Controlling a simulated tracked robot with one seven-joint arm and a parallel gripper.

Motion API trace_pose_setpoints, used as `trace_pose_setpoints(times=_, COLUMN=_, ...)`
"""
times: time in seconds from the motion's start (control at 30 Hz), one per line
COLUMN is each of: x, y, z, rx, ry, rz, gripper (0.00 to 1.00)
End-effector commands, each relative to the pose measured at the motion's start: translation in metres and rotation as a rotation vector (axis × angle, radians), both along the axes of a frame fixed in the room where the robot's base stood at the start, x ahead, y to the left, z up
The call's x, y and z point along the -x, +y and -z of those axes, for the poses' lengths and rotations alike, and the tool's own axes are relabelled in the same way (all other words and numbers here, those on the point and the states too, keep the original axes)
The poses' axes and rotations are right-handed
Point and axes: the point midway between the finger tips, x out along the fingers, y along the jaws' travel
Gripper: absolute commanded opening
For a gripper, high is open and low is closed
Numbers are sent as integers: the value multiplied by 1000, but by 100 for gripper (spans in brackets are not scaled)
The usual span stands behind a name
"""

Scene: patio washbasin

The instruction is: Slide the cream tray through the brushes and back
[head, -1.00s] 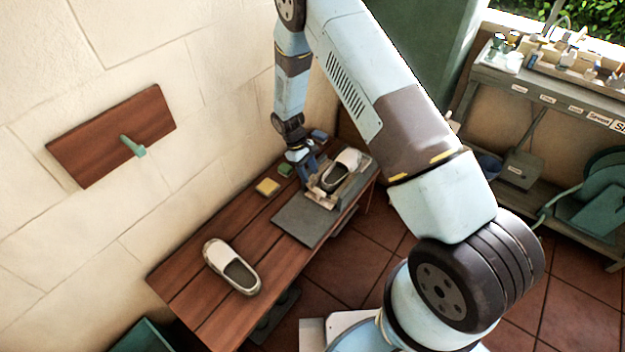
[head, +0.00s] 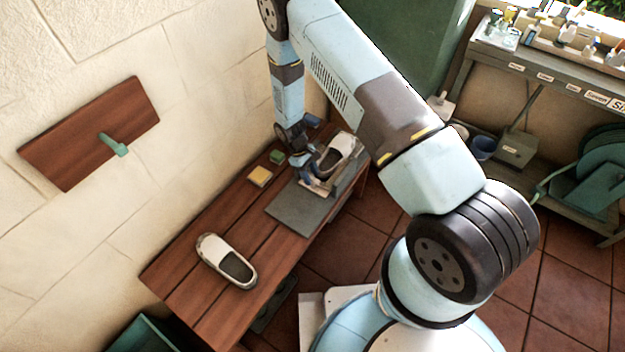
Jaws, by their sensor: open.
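In the head view, the cream tray (head: 316,188) shows as a small pale edge at the near end of the brush unit. A white shoe with a dark opening (head: 340,152) sits on or just behind it, between the grey sides of the brush unit (head: 350,174). The bristles are too small to make out. My gripper (head: 303,175) points down at the left side of the tray. Its jaws are open, and I cannot tell whether they touch the tray. The arm hides part of the tray and unit.
A second white shoe (head: 228,262) lies on the wooden bench (head: 190,268). A grey mat (head: 298,208) lies in front of the brush unit. A yellow sponge (head: 260,176) and a green block (head: 277,156) lie near the wall. A wall board (head: 90,135) carries a green peg.

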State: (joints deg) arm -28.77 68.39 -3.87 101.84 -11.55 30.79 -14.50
Motion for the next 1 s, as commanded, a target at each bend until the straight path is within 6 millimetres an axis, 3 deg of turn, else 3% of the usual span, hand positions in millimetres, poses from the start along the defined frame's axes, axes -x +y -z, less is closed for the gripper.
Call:
trace_pose_setpoints(times=0.23, x=6, y=-8, z=24, rx=0, ry=0, rz=1, gripper=45)
trace_pose_setpoints(times=0.63, x=7, y=-10, z=28, rx=-1, ry=-1, rz=1, gripper=44)
trace_pose_setpoints(times=1.0, x=6, y=-10, z=28, rx=0, ry=-1, rz=2, gripper=8)
